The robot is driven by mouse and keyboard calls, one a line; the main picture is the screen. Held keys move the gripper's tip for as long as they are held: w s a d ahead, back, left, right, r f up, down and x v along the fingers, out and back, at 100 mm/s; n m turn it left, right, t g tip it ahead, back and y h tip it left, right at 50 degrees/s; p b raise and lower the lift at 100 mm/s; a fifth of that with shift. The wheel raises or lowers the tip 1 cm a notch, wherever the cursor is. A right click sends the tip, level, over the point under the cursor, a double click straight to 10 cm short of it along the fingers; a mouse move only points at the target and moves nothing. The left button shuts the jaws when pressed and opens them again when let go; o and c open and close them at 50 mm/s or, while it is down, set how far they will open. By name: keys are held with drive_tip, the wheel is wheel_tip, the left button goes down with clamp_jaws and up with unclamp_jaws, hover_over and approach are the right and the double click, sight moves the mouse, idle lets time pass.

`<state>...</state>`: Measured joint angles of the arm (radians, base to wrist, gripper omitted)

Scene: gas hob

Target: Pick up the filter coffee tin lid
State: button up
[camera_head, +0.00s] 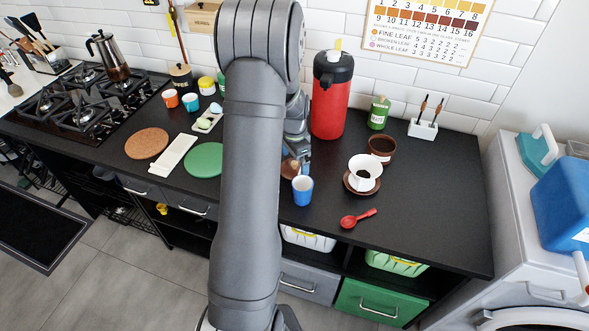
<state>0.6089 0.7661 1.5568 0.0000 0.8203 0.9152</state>
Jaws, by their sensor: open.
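My gripper (303,161) is low over the middle of the black worktop, partly hidden behind my own arm. Its fingers point down and look empty. A brown round thing (288,170) lies just left of the fingertips, half covered by my arm. I cannot tell whether it is the filter coffee tin lid or whether the fingers touch it. A dark-topped jar (180,77) and a yellow-and-white jar (206,85) stand at the back left. No label reading filter coffee is legible.
A blue cup (302,190) stands just in front of my gripper. A red flask (332,98) stands behind it. A white dripper (364,172), brown bowl (382,148) and red scoop (357,219) are to the right. The front right worktop is clear.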

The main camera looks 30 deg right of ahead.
drive_tip(key=shift+f, duration=0.8)
drive_tip(key=c, duration=0.8)
drive_tip(key=shift+r, duration=0.15)
drive_tip(key=shift+r, duration=0.3)
drive_tip(key=r, duration=0.4)
drive_tip(key=shift+s+d, duration=0.3)
drive_tip(key=shift+s, duration=0.1)
drive_tip(key=s+d+r, duration=0.4)
drive_tip(key=s+r, duration=0.2)
drive_tip(key=s, duration=0.3)
drive_tip(key=w+d+m, duration=0.3)
drive_tip(key=d+m, duration=0.2)
drive_tip(key=d, duration=1.9)
drive_tip(key=shift+d+f, duration=0.15)
drive_tip(key=shift+d, duration=0.05)
